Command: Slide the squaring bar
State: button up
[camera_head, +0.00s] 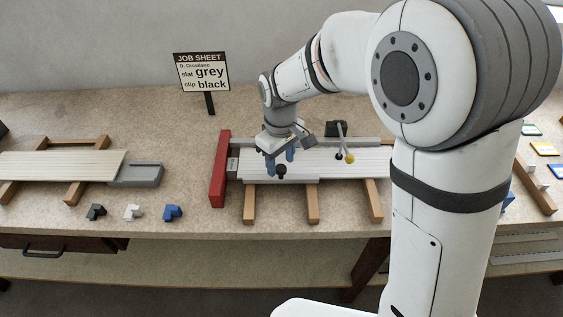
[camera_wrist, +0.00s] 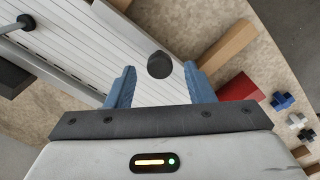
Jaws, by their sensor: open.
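A stack of white slats (camera_head: 345,164) lies on wooden bearers, with a red bar (camera_head: 219,170) across its left end. A dark round knob (camera_head: 281,171) stands at the near side of the slats. I cannot tell for sure which part is the squaring bar. My gripper (camera_head: 280,159) points down over the slats, open, its blue fingers on either side of the knob. In the wrist view the knob (camera_wrist: 159,65) shows between the fingertips with gaps on both sides; whether they touch it is not clear. The red bar (camera_wrist: 238,88) shows beyond the right finger.
Black (camera_head: 96,211), white (camera_head: 133,211) and blue (camera_head: 172,212) clips lie in front. A grey-ended slat assembly (camera_head: 135,176) is at left. The job sheet (camera_head: 202,72) reads slat grey, clip black.

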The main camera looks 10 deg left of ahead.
jog(key=shift+f, duration=0.85)
jog(key=shift+c, duration=0.5)
grip_shut()
